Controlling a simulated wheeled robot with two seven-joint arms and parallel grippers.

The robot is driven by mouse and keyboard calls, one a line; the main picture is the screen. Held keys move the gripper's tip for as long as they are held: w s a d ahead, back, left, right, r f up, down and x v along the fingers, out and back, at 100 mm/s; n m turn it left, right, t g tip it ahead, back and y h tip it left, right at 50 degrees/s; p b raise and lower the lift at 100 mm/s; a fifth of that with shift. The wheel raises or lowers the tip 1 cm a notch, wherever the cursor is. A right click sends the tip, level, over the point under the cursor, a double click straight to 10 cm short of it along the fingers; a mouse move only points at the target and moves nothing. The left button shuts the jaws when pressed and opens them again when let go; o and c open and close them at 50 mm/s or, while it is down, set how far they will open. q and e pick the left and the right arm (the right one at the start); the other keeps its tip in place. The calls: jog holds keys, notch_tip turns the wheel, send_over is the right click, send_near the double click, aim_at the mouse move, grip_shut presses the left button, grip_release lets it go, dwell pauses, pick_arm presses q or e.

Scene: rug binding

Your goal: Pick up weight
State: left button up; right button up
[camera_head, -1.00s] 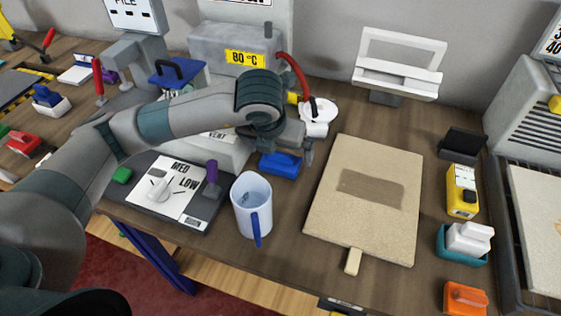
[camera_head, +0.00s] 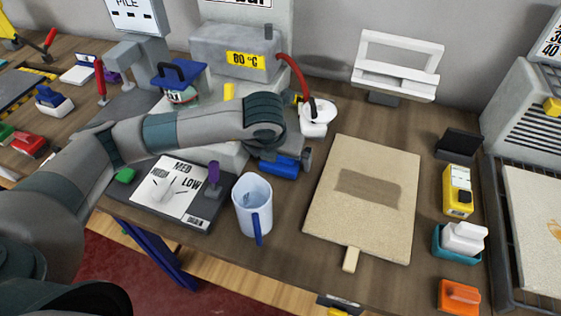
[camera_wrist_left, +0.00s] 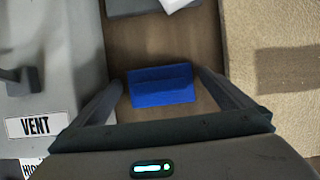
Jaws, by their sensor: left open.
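A blue block with a raised bar on top, which I take for the weight (camera_head: 281,167), lies on the brown table behind and right of the mug. It also shows in the left wrist view (camera_wrist_left: 162,92), between my fingers. My left gripper (camera_wrist_left: 160,80) is open and points down over the block, one finger on each side. No grip on it shows, and I cannot tell whether the fingers touch it. In the head view my forearm and wrist hide part of the left gripper (camera_head: 284,158). My right gripper is not in view.
A white mug (camera_head: 252,207) stands just in front of the block. A beige board (camera_head: 370,225) lies to its right. A grey machine with a VENT label (camera_wrist_left: 35,126) stands close on the left. A white round item (camera_head: 318,112) and red hose (camera_head: 293,72) are behind.

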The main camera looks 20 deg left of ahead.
pick_arm(q)
jog(key=c, duration=2)
jog(key=shift+w+r, duration=0.1)
jog(key=shift+r, duration=0.1)
jog(key=shift+c, duration=0.9)
jog(key=shift+r, duration=0.35)
jog(key=r+b, duration=0.2)
jog(key=r, duration=0.1)
jog(key=shift+d+r, duration=0.2)
jog(key=shift+d, duration=0.2)
jog(key=d+r+b, duration=0.2)
jog(key=d+r, duration=0.4)
jog(key=d, duration=0.5)
jog(key=shift+s+r+b, duration=0.25)
jog(key=shift+r+b, duration=0.15)
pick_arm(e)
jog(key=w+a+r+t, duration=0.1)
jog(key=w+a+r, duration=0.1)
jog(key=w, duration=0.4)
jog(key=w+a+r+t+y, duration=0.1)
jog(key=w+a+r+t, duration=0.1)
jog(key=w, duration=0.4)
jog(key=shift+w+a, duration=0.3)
